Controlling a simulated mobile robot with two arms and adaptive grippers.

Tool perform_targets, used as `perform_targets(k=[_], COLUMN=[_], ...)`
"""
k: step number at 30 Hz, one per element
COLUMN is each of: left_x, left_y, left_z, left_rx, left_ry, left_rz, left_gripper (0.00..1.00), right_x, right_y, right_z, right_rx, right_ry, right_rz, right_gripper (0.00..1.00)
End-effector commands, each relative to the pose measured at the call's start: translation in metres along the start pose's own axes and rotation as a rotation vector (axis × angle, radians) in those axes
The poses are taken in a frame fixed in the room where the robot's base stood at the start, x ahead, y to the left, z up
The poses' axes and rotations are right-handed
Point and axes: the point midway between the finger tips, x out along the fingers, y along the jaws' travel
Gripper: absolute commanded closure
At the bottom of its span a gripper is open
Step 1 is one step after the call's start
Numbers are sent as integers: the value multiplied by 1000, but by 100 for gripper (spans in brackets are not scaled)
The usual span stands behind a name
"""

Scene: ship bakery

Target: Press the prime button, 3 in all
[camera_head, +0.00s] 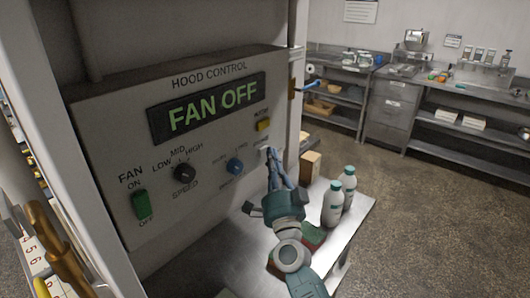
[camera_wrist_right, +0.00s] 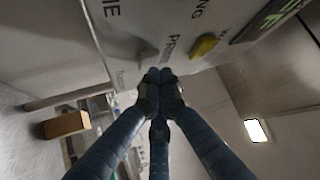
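The hood control panel (camera_head: 110,150) fills the left of the head view, its dark display (camera_head: 207,107) reading FAN OFF. A yellow control (camera_head: 264,125) sits at its right edge and also shows in the wrist view (camera_wrist_right: 204,45). A small pale button (camera_wrist_right: 148,54) sits by lettering that looks like PRIME; in the head view my fingers largely cover that spot. My right gripper (camera_head: 272,152) is at the panel's lower right, its fingers together with nothing between them. In the wrist view the fingertips (camera_wrist_right: 160,76) are close to the pale button; contact cannot be told. My left gripper is not visible.
The panel also has a green fan switch (camera_head: 141,205), a black speed knob (camera_head: 185,173) and a blue knob (camera_head: 235,166). White bottles (camera_head: 333,205) with green caps and a brown box (camera_head: 310,166) stand just right of my gripper. Open floor (camera_head: 440,220) lies right.

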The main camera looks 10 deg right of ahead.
Motion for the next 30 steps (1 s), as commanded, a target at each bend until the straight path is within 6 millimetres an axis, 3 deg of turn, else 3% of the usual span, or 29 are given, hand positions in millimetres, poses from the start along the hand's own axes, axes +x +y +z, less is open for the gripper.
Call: perform_targets(k=[30], left_x=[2], left_y=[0], left_z=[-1], left_rx=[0], left_ry=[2], left_rz=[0], left_gripper=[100], right_x=[6], right_y=[0], right_z=[6], right_rx=[0], right_ry=[0], right_rz=[-1], right_gripper=[100])
